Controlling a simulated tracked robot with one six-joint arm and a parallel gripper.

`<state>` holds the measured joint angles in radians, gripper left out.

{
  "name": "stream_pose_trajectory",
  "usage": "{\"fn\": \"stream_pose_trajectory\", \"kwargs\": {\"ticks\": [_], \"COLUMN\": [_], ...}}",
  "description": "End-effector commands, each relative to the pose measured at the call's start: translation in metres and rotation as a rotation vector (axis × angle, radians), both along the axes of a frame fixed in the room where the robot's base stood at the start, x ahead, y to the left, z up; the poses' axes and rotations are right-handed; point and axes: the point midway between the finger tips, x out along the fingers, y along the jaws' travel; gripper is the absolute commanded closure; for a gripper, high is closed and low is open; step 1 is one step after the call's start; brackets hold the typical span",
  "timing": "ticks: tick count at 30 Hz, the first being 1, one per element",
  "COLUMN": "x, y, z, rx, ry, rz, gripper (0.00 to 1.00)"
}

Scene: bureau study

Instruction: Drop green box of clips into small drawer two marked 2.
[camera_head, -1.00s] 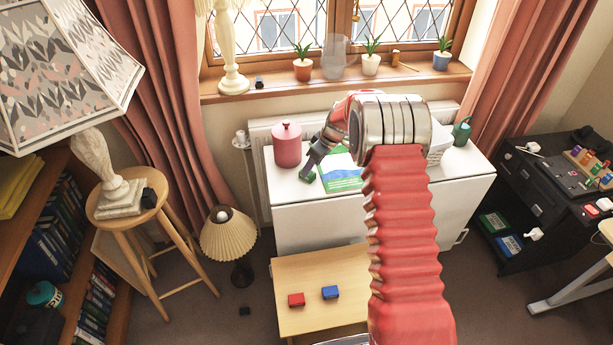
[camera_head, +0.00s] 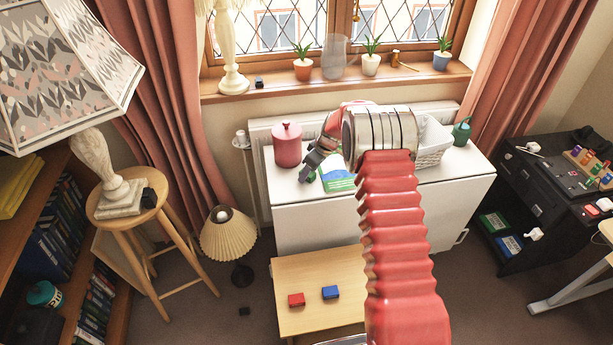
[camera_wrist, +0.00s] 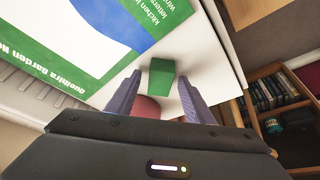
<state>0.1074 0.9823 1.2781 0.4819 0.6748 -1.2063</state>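The green box (camera_wrist: 162,76) lies on the white cabinet top (camera_wrist: 205,65), beside a green, white and blue booklet (camera_wrist: 90,40). In the wrist view it shows between the tips of my gripper (camera_wrist: 160,78), with a gap on each side. My gripper is open and points down at the box. In the head view my gripper (camera_head: 308,172) is over the left part of the cabinet top, and only a little green of the box shows by the fingers. No drawer marked 2 can be made out.
A pink lidded canister (camera_head: 287,147) stands close to my gripper. A white basket (camera_head: 434,143) and a green watering can (camera_head: 462,131) are at the right. A red box (camera_head: 297,299) and a blue box (camera_head: 330,292) lie on the low wooden table (camera_head: 300,268). A black desk (camera_head: 540,205) stands at right.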

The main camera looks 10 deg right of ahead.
Motion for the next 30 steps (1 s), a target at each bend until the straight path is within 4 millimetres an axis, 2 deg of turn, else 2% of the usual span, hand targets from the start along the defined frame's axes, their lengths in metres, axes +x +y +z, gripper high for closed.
{"fn": "stream_pose_trajectory", "kwargs": {"ticks": [2,19,26,30], "x": [0.000,0.000,0.000,0.001], "y": [0.000,0.000,0.000,0.000], "z": [0.000,0.000,0.002,0.012], "rx": [0.000,0.000,-0.001,-0.001], "ry": [0.000,0.000,-0.001,-0.002], "rz": [0.000,0.000,0.001,0.000], "gripper": [0.58,0.98,0.98,0.98]}}
